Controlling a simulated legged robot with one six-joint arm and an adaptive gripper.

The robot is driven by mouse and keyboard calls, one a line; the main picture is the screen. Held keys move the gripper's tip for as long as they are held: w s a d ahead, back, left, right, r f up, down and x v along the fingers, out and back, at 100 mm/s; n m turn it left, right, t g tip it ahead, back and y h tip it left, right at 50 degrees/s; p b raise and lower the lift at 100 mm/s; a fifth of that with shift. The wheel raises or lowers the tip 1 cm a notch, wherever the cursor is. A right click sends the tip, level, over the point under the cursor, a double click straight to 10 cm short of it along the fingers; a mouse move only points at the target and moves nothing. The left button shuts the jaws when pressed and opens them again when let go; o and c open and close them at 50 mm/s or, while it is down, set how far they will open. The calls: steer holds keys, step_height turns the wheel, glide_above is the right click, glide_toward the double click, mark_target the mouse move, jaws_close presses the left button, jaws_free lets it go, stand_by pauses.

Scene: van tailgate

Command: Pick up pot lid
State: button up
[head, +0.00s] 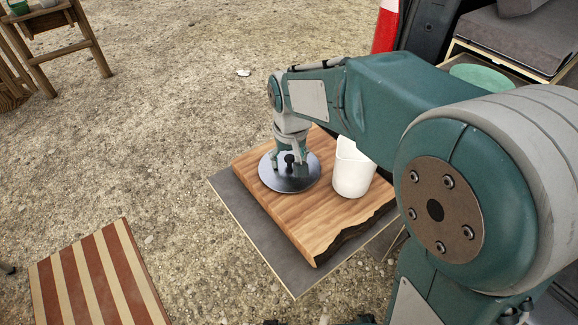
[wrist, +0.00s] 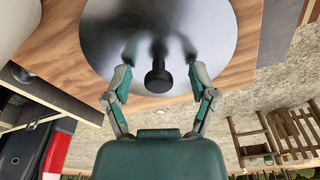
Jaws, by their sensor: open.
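The pot lid (head: 309,183) is a dark, shiny metal disc with a black knob (wrist: 158,77). It lies flat on a wooden board in the head view, and its disc fills the top of the wrist view (wrist: 110,40). My gripper (head: 289,165) is directly over the lid, pointing down. In the wrist view my gripper (wrist: 160,75) is open, with one finger on each side of the knob and a gap on both sides. In the head view the fingers partly hide the knob.
A white cup-like container (head: 353,172) stands on the wooden board (head: 318,232), close to the lid's right. The board rests on a grey slab (head: 240,208). A striped red and cream surface (head: 98,285) is at lower left. Open gravel lies left of the board.

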jaws_close()
